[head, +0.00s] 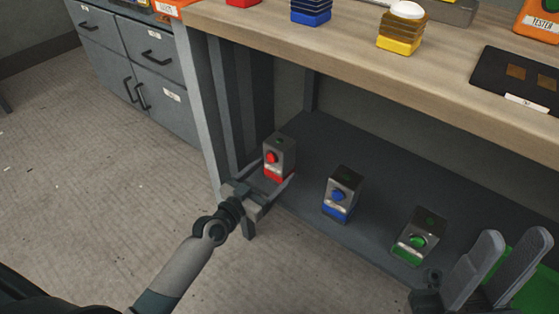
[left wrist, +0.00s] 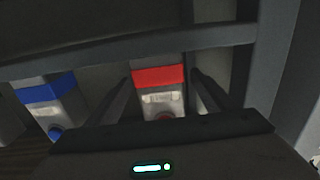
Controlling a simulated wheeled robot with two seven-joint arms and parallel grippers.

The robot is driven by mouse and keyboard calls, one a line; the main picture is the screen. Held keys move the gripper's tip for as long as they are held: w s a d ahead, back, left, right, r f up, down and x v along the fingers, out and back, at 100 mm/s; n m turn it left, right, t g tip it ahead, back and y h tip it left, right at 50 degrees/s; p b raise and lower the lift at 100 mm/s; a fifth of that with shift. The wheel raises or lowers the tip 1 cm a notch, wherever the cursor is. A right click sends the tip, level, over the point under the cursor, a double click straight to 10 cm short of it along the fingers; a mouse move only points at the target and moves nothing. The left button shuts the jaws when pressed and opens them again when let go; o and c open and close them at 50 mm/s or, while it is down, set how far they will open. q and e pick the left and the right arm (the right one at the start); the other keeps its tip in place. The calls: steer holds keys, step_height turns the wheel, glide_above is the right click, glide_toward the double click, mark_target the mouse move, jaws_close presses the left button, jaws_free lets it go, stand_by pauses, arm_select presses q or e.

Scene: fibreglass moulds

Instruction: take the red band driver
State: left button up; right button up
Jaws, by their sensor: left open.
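The red band driver (head: 279,154) is a small grey box with a red button and a red band at its base, upright on the lower shelf at its left end. My left gripper (head: 270,177) is open, with its fingers on either side of the driver's lower part. In the left wrist view, the red band driver (left wrist: 160,92) sits between my two spread fingers (left wrist: 163,95), with gaps visible at both sides. My right gripper (head: 505,255) is at the lower right, its fingers apart with nothing seen between them.
A blue-banded driver (head: 342,194) and a green-banded driver (head: 417,234) stand to the right on the shelf (head: 335,140). The wooden worktop (head: 330,45) overhangs them. The shelf's left upright (head: 207,120) is close to my left gripper. A green object (head: 530,275) lies behind my right gripper.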

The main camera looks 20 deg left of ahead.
mark_target(273, 172)
arm_select(q)
steer(key=shift+x, duration=1.55)
steer(key=shift+r, duration=0.1)
steer(key=c, duration=1.4)
